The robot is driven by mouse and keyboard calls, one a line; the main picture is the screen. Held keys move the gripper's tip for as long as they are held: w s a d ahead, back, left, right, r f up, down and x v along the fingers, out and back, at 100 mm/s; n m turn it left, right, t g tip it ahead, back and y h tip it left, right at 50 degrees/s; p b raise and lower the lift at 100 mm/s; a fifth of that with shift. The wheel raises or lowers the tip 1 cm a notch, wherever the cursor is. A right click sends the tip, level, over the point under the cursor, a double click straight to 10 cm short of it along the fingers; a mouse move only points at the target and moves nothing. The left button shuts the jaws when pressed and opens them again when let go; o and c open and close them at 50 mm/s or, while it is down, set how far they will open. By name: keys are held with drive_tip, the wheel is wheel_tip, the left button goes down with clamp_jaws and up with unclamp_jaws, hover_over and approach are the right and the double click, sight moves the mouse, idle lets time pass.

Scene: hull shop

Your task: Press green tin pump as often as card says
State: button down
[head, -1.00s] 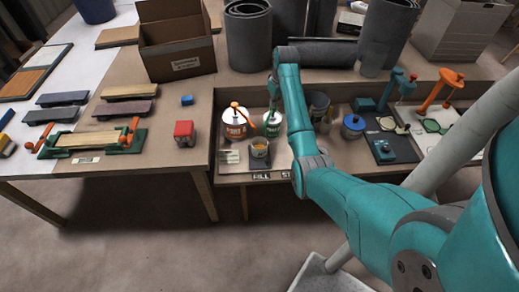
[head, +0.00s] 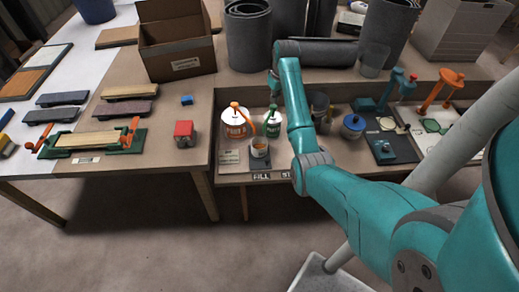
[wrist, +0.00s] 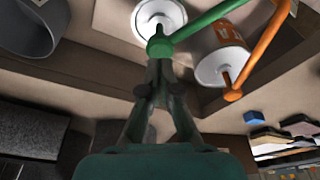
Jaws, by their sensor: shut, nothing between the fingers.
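The green tin (head: 271,128) is white with a green label and a green pump on top, and stands at the back left of the tray. In the wrist view its green pump head (wrist: 158,47) is just beyond the fingertips of my gripper (wrist: 158,68). My gripper is shut and empty, above the pump; I cannot tell whether it touches. A small cup (head: 259,149) stands in front of the green tin. The printed card (head: 229,157) lies left of the cup, its writing too small to read.
A white tin with an orange label and orange pump (head: 234,124) stands close left of the green tin, and also shows in the wrist view (wrist: 222,66). A blue-lidded tin (head: 352,126) stands to the right. Grey rolls (head: 247,38) stand behind.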

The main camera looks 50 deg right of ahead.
wheel_tip(320, 180, up, 6)
idle(0.7)
idle(0.5)
